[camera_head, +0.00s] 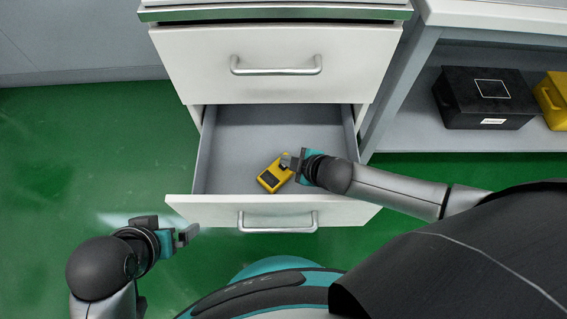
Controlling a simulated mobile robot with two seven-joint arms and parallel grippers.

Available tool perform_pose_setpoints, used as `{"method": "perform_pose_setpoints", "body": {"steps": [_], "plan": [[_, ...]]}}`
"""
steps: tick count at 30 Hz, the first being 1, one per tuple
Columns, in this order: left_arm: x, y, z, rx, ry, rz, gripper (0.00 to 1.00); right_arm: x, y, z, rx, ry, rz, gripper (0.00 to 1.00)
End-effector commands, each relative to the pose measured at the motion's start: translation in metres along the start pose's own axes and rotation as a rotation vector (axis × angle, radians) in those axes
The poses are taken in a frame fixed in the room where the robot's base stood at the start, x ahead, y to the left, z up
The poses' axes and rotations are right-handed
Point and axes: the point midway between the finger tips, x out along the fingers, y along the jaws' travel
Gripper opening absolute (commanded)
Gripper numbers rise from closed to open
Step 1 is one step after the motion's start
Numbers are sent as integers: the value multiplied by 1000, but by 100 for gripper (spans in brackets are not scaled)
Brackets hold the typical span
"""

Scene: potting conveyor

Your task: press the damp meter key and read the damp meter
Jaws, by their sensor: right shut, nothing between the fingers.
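The damp meter (270,181), a small yellow device with a dark display, lies in the open drawer (236,150). The display faces up, but no reading on it is legible. My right gripper (286,162) is shut with nothing between its fingers. Its fingertips are at the upper right end of the meter and hide part of it; I cannot tell whether they touch a key. My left gripper (188,235) is outside the drawer, to the left of its front; its finger opening is unclear.
A closed drawer (275,88) is above the open one. The open drawer's front (215,211) stands toward me. A black box (484,99) and a yellow case (553,98) sit on a shelf at right. Green floor is clear at left.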

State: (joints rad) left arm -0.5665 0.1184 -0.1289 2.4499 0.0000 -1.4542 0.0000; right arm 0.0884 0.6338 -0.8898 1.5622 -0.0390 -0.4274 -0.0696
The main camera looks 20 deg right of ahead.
Motion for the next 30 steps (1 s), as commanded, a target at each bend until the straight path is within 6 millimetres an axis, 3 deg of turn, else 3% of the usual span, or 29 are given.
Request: {"method": "perform_pose_setpoints", "body": {"steps": [30], "plan": [[3,0,1,1,1,0,100,8,-6,6,0,0,-1,0]]}}
